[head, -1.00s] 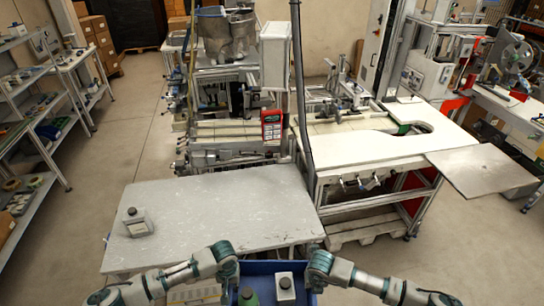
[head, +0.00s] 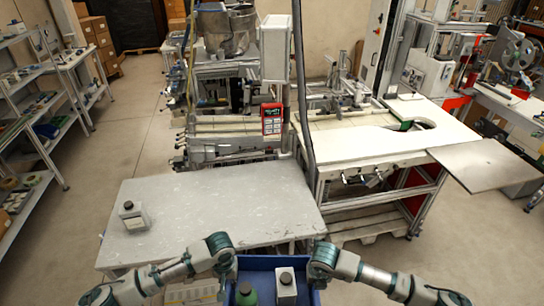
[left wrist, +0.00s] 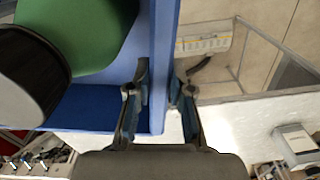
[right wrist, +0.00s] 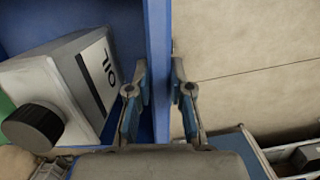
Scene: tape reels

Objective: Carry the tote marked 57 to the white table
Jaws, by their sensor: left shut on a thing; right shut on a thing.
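A blue tote (head: 270,263) is at the bottom middle of the head view, just in front of the white table's near edge. No number shows on it. It holds a green bottle (head: 246,294) and a white dark-capped bottle (head: 286,284). My left gripper (head: 229,272) is shut on its left wall, which the left wrist view (left wrist: 158,60) shows between the fingers. My right gripper (head: 318,274) is shut on its right wall, also between the fingers in the right wrist view (right wrist: 158,60). The worn white table (head: 220,195) lies straight ahead.
A machine bench (head: 370,150) adjoins at the right. A shelf rack (head: 50,150) stands at the left, with open floor between.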

